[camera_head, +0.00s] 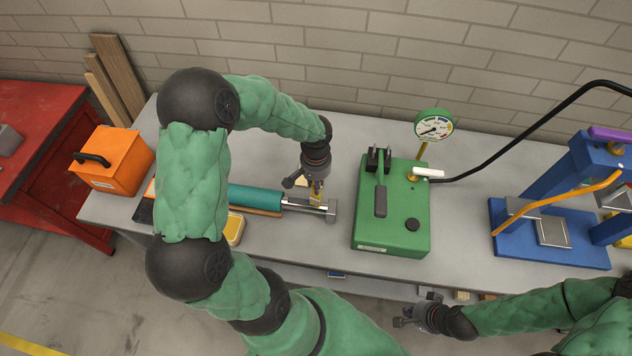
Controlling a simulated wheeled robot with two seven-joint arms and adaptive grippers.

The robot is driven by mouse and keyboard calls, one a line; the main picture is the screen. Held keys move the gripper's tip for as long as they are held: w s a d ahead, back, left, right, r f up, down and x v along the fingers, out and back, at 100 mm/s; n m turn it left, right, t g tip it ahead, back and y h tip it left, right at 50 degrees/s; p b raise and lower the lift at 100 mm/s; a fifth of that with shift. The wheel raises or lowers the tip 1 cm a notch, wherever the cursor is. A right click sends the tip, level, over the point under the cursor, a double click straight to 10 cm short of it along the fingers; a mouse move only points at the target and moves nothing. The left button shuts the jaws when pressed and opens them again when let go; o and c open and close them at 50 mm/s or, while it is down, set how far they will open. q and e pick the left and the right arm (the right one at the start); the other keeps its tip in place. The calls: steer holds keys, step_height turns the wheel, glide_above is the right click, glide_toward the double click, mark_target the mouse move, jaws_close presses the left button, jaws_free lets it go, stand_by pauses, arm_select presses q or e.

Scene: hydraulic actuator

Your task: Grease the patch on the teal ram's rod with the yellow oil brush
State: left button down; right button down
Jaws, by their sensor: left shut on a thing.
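The teal ram (255,197) lies on the grey bench, with its bright rod (293,203) pointing right to a grey end piece (331,211). My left gripper (316,182) points down over the rod and is shut on the yellow oil brush (317,192). The brush is at the rod near the end piece; whether its bristles touch is too small to tell. The patch on the rod cannot be made out. My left arm hides the ram's left end. My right gripper (403,321) is low in front of the bench; its finger opening is unclear.
A yellow-topped tray (234,229) sits in front of the ram, partly behind my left arm. A green pump box (391,235) with a gauge (433,125) stands right of the rod. A blue press (560,225) is further right, an orange box (111,160) at left.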

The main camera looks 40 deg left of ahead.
arm_select(q)
steer(key=shift+f+b, duration=0.55)
steer(key=shift+f, duration=0.1)
steer(key=shift+s+f, duration=0.1)
stand_by(1.2)
